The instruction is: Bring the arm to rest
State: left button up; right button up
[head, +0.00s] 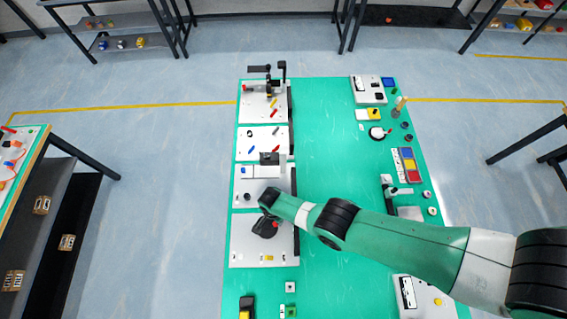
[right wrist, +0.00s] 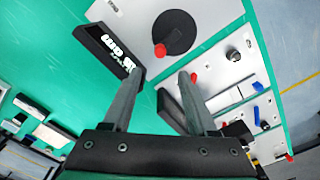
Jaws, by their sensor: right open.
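My right arm comes in from the right in the head view and reaches across the green table (head: 330,120). My right gripper (head: 266,228) is over the nearest white station plate (head: 245,250) on the table's left side, and it hides part of that plate. In the right wrist view my right gripper (right wrist: 157,85) has its two fingers apart with nothing held between them. Beyond the fingertips is a black disc (right wrist: 175,32) with a red knob, on a white plate. I cannot tell whether the fingers touch anything. My left gripper is not in view.
Several white plates with small coloured parts line the table's left side. On the right are a blue, yellow and red tray (head: 407,165), a white device (head: 368,90) and small round parts. The middle strip of the green table is mostly clear. A shelf (head: 50,215) stands at the left.

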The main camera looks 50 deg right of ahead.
dwell(0.5)
jog(key=w+r+t, duration=0.7)
jog(key=w+r, duration=1.3)
jog(key=w, duration=0.2)
jog(key=w+r+n+t, duration=0.2)
jog(key=w+r+t, duration=0.25)
jog(key=r, duration=0.85)
jog(key=s+r+n+t, duration=0.2)
jog(key=r+t, duration=0.1)
jog(key=r, duration=0.9)
jog(key=s+r+n+t+y, duration=0.1)
jog(key=s+r+n+t, duration=0.15)
jog(key=r, duration=0.95)
jog(key=s+r+n+t, duration=0.15)
jog(key=r+t, duration=0.25)
jog(key=r, duration=0.8)
jog(key=s+d+r+n+t+y, duration=0.1)
jog(key=s+r+n+t, duration=0.5)
jog(key=s+r+n, duration=0.5)
jog(key=s+r, duration=0.4)
jog(key=s, duration=0.3)
jog(key=shift+d, duration=0.15)
